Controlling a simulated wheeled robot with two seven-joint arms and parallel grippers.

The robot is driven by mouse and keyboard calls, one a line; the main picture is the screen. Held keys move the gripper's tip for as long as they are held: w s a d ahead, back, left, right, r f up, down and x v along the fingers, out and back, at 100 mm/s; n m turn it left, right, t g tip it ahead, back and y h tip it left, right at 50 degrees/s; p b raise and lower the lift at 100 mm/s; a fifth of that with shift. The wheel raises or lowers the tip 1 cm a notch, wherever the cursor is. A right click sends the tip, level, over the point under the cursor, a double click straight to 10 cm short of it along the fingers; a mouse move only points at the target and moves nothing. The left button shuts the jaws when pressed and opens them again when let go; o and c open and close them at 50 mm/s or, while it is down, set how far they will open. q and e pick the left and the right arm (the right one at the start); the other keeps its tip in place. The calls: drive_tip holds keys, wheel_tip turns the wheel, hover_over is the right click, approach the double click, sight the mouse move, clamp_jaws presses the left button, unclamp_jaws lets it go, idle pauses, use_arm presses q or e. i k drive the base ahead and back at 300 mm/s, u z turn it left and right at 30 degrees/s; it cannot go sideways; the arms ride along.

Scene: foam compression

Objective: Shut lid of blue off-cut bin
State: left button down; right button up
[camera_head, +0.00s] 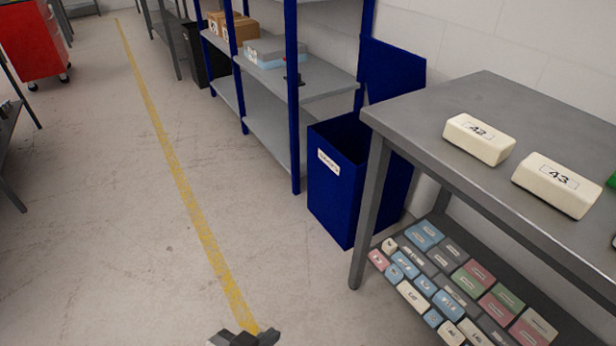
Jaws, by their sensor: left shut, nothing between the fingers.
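The blue off-cut bin (335,195) stands on the floor between the shelving rack and the grey table, with a white label on its front. Its lid (393,70) is open and stands upright at the back, by the wall. The table corner and leg hide part of the bin's right side. My left gripper (245,338) shows only at the bottom edge, shut and empty, low over the floor by the yellow line and well apart from the bin. My right gripper is not in view.
The grey table (480,95) carries foam blocks 42 (479,139) and 43 (557,185), with many coloured blocks on its lower shelf. The blue-post rack (293,100) stands left of the bin. The floor (110,220) in front and left is clear.

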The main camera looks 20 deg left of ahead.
sight(390, 71)
drive_tip(key=u, duration=0.55)
drive_tip(key=i, duration=0.55)
drive_tip(key=u, duration=1.05)
drive_tip(key=i, duration=1.05)
drive_tip(key=z, duration=0.55)
drive_tip(key=i, duration=0.95)
drive_tip(key=z, duration=1)
